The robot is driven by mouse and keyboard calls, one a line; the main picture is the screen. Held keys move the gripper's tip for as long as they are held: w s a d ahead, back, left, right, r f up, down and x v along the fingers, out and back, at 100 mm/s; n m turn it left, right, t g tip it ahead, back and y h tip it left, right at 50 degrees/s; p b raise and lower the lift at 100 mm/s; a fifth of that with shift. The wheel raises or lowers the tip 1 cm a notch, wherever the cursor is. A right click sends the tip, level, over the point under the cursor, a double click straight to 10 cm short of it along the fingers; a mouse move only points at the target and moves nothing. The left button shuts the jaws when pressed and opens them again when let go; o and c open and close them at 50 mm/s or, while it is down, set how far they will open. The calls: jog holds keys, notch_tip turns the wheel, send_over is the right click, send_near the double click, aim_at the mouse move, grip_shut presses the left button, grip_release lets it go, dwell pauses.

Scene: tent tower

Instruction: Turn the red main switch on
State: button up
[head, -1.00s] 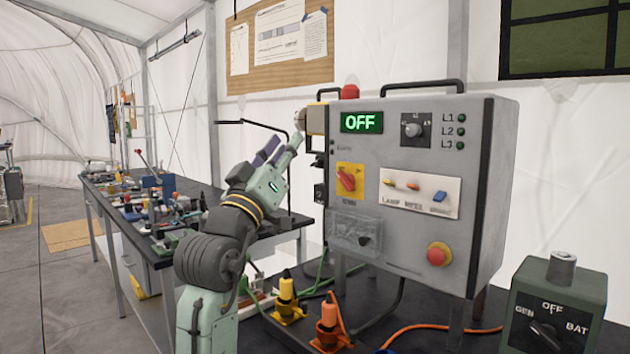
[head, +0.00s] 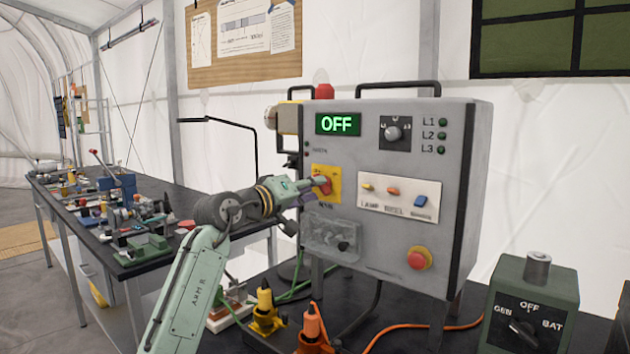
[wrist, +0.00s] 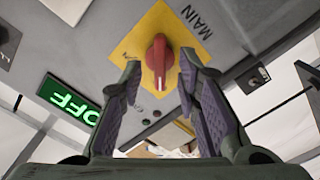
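The red main switch (head: 323,186) is a rotary knob on a yellow plate (head: 333,173) at the left of the grey panel's (head: 380,235) front. Its display (head: 338,124) reads OFF. My gripper (head: 312,190) is at the knob, partly covering it in the head view. In the wrist view, my gripper (wrist: 160,68) is open. Its two fingertips stand on either side of the red knob (wrist: 159,62), with a narrow gap showing on each side. I cannot tell the exact depth between fingertips and plate.
Near the knob are a selector dial (head: 394,133), lamp and other small switches (head: 395,195), a clear cover (head: 330,232) and a red emergency button (head: 418,258). Orange (head: 312,325) and yellow (head: 265,300) plugs stand below. A green box (head: 535,300) stands at the right.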

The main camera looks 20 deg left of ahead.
jog(key=shift+x, duration=0.95)
grip_shut()
